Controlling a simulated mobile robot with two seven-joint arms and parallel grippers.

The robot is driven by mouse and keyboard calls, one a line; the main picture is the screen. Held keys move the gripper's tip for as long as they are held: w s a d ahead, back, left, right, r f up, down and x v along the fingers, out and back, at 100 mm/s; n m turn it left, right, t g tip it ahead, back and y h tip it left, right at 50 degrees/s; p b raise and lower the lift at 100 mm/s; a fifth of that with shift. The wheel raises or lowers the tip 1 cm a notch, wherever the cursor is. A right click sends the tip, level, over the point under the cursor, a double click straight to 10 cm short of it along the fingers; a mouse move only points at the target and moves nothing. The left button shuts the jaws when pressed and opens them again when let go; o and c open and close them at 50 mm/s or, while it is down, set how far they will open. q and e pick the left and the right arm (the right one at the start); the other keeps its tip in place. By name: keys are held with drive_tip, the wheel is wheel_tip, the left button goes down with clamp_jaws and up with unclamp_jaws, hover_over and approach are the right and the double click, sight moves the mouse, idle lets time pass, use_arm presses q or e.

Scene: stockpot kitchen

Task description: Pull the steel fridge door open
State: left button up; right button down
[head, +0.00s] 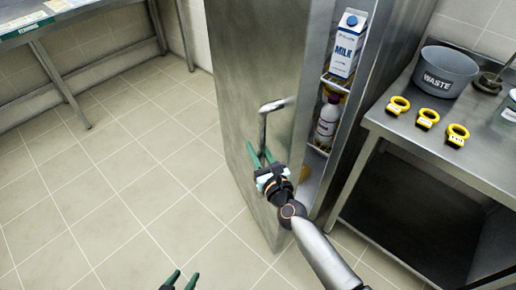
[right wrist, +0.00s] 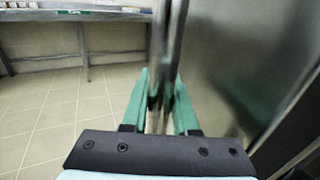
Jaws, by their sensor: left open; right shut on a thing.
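The steel fridge door (head: 250,75) stands partly open in the head view, and lit shelves show behind its edge. Its bar handle (head: 263,128) is on the door's outer face. My right gripper (head: 262,158) is shut on the handle's lower part. In the right wrist view the handle bar (right wrist: 165,60) runs between the two green fingers (right wrist: 160,95), with the door face (right wrist: 235,60) to the right. My left gripper (head: 182,279) is open and empty at the bottom edge of the head view, over the floor and apart from the door.
A milk carton (head: 348,45) and a white bottle (head: 328,122) stand on the fridge shelves. A steel table (head: 400,130) at right carries a grey waste bin (head: 443,75) and several yellow tagged items. Floor (head: 110,190) left of the door is clear.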

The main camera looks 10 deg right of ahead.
drive_tip(key=c, duration=0.7)
unclamp_jaws()
drive_tip(key=shift+d, duration=0.1)
drive_tip(key=shift+s, duration=0.15)
drive_tip(key=v, duration=1.2)
drive_tip(key=shift+s, duration=0.2)
